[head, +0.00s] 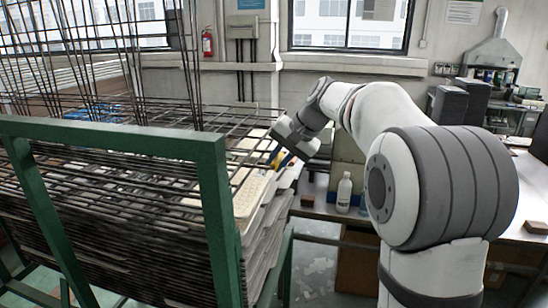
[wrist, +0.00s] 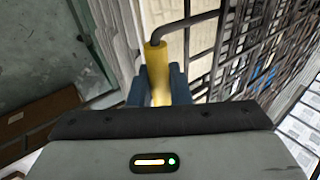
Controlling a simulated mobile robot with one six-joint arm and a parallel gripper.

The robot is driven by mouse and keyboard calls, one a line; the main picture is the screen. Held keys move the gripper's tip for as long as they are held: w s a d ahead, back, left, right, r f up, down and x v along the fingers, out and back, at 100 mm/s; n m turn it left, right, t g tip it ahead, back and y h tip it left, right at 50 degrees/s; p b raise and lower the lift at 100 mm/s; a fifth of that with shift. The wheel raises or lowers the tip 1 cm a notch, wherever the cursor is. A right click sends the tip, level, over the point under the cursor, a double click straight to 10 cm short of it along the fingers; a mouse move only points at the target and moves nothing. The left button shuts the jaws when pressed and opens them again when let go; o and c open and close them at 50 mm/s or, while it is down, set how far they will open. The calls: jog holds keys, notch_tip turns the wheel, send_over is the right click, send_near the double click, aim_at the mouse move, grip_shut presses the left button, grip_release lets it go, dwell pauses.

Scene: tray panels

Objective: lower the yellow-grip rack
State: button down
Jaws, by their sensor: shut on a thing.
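The yellow grip (head: 275,156) is at the right edge of the rack stack in the head view. In the wrist view the grip (wrist: 155,58) sits on the end of a bent dark rod. My gripper (head: 282,157) is shut around it, with blue fingers on both sides in the wrist view (wrist: 158,88). The yellow-grip rack (wrist: 228,45) shows as dark wire bars right of the grip. It looks close to flat, over pale panels (head: 250,192). Whether it touches the layer below is hidden among the bars.
A green frame (head: 215,185) stands in front of the stack. Other wire racks (head: 90,50) stand raised at the left. A bench (head: 330,210) with a white bottle (head: 344,190) is behind my arm, to the right of the stack.

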jog(key=shift+f, duration=0.35)
jog(key=c, duration=1.7)
grip_release()
jog(key=o, duration=0.3)
jog(key=shift+w, duration=0.15)
jog(key=shift+r, duration=0.1)
jog(key=b+v, duration=0.1)
jog(key=v, duration=0.6)
jog(key=shift+s+d+r, duration=0.2)
jog(key=shift+d+r, duration=0.05)
jog(key=shift+r, duration=0.05)
jog(key=shift+s+f, duration=0.1)
